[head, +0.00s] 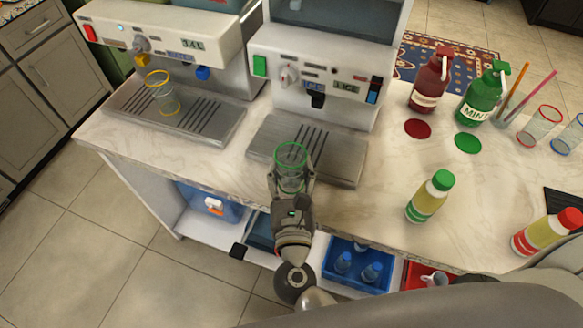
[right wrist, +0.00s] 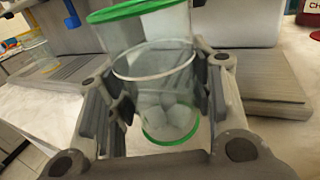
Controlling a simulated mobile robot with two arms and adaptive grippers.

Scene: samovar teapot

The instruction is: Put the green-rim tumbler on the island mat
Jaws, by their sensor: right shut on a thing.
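The green-rim tumbler (head: 291,166) is clear glass and roughly upright. My right gripper (head: 292,180) is shut around its sides, in front of the ICE machine and overlapping the near left part of its drip tray (head: 340,165). In the right wrist view the tumbler (right wrist: 165,95) stands between the fingers (right wrist: 160,95), with pale cube-like lumps low inside. Whether its base touches anything is not clear. I cannot make out the island mat for sure; a dark flat thing (head: 566,205) is cut off at the right edge. My left gripper is not in view.
A yellow-rim tumbler (head: 162,95) stands on the left machine's tray (head: 215,122). Red (head: 429,80) and green (head: 483,95) pump bottles, a green-capped bottle (head: 429,198), a red-capped bottle (head: 546,232) and a red-rim glass (head: 540,125) stand on the right. Marble counter (head: 385,205) is clear between.

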